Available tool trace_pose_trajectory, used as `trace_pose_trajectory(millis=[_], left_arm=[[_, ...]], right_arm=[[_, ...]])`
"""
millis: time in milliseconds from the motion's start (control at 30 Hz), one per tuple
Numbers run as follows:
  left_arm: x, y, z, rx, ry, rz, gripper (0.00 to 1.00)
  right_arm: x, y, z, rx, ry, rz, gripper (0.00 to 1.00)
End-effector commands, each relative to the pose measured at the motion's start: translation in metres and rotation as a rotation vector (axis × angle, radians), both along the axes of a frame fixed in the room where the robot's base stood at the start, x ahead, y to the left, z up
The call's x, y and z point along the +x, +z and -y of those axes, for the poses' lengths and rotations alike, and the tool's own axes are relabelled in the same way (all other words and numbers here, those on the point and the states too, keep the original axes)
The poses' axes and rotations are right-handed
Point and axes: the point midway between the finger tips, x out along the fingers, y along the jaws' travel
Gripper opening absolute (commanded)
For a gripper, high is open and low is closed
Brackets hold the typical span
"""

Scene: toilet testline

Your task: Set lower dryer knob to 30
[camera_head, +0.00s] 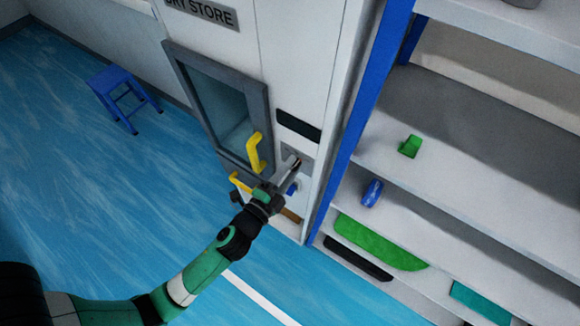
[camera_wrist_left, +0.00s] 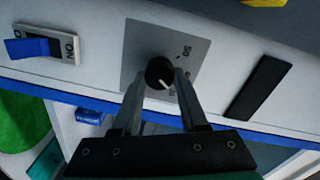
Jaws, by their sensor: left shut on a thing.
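The dryer knob (camera_wrist_left: 159,72) is small, round and black with a white pointer line. It sits on a square grey dial plate (camera_wrist_left: 140,45) and shows between the fingertips of my left gripper (camera_wrist_left: 160,77). The pointer line points toward the lower right of the wrist view. A "50" mark shows to the upper right of the knob; other marks near the right finger are partly hidden. In the head view my left gripper (camera_head: 290,169) reaches the lower part of the dryer front (camera_head: 300,60), and the knob is mostly covered there. My left gripper is shut on the knob.
A blue ON switch (camera_wrist_left: 35,47) is beside the dial plate, with a black strip (camera_wrist_left: 260,87) on the other side. A dryer door with yellow handles (camera_head: 254,152) is close to my gripper. A shelf rack (camera_head: 450,130) stands right; a blue stool (camera_head: 122,95) stands left.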

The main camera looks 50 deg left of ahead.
Motion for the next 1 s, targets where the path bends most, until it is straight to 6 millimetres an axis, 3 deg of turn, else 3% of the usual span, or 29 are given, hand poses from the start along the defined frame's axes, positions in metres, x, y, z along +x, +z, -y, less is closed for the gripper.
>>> trace_pose_trajectory(millis=[400,967,1000], left_arm=[[0.0003,0.0004,0.0008,0.214,-0.001,-0.055,0.00],[0.0003,0.0000,0.0008,0.251,0.000,-0.064,0.00],[0.0003,0.0000,0.0008,0.251,0.000,-0.064,0.45]], right_arm=[[0.0000,0.0040,0.0000,0.000,0.000,0.000,0.50],[0.0000,0.0043,0.0000,0.000,0.000,0.000,0.50],[0.0000,0.0043,0.0000,0.000,0.000,0.000,0.50]])
